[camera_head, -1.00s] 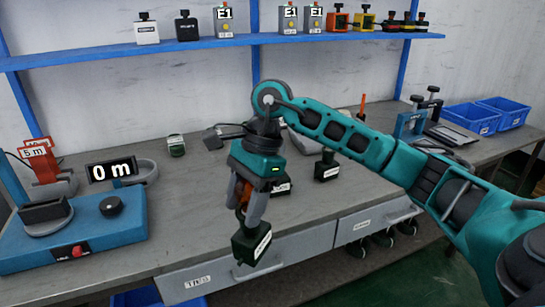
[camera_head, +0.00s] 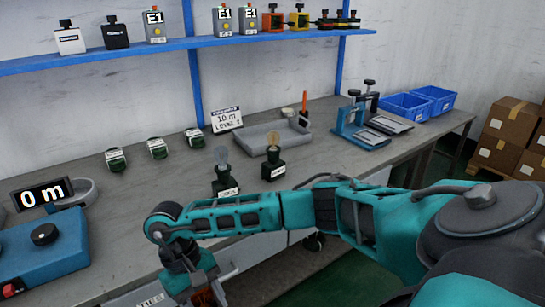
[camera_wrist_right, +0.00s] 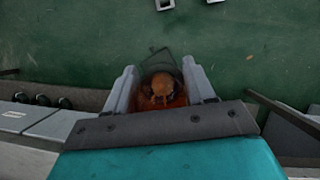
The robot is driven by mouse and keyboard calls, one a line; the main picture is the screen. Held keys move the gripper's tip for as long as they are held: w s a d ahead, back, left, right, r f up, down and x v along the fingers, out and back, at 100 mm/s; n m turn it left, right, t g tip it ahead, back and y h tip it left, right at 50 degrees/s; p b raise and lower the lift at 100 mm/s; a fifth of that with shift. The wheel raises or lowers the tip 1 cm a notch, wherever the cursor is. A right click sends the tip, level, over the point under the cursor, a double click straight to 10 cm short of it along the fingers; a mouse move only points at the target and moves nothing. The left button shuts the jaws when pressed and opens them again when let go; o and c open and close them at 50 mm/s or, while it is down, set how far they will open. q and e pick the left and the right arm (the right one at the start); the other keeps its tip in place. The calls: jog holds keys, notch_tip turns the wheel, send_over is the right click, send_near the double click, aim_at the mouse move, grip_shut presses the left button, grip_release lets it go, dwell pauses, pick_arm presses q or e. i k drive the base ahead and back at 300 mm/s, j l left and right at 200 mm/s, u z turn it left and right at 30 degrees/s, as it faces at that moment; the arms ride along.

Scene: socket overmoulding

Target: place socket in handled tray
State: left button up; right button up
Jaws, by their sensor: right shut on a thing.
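The grey handled tray (camera_head: 247,141) lies on the bench near the back, right of the middle of the head view, with its inside looking empty. My right gripper (camera_head: 203,296) is at the bottom edge of the head view, partly cut off, in front of the bench. In the right wrist view its two fingers (camera_wrist_right: 160,92) are shut on a dark socket (camera_wrist_right: 161,64) with an orange-copper part between the fingers. Green floor shows behind the socket. My left gripper is not in view.
Two dark sockets with bulbs (camera_head: 224,178) (camera_head: 273,164) stand on the bench in front of the tray. Several small green-and-white items (camera_head: 157,149) line the back left. Clamp stands (camera_head: 352,125) and blue bins (camera_head: 405,106) are farther right.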

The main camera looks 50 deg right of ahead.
aim_at(259, 142)
jog(key=k+l+u, duration=0.1)
jog(key=l, duration=0.4)
jog(key=k+l+u, duration=0.1)
jog(key=l, duration=0.4)
jog(key=k+l+u, duration=0.1)
jog(key=l, duration=0.35)
jog(key=k+l+u, duration=0.1)
jog(key=k+l, duration=0.15)
jog(key=l, duration=0.2)
jog(key=k+l+u, duration=0.1)
jog(key=l, duration=0.35)
jog(key=k+l+u, duration=0.1)
jog(key=k+l, duration=0.15)
jog(key=l, duration=0.2)
jog(key=k+l+u, duration=0.1)
jog(key=l, duration=0.35)
jog(key=k+l+u, duration=0.1)
jog(key=k+l, duration=0.2)
jog(key=l, duration=0.1)
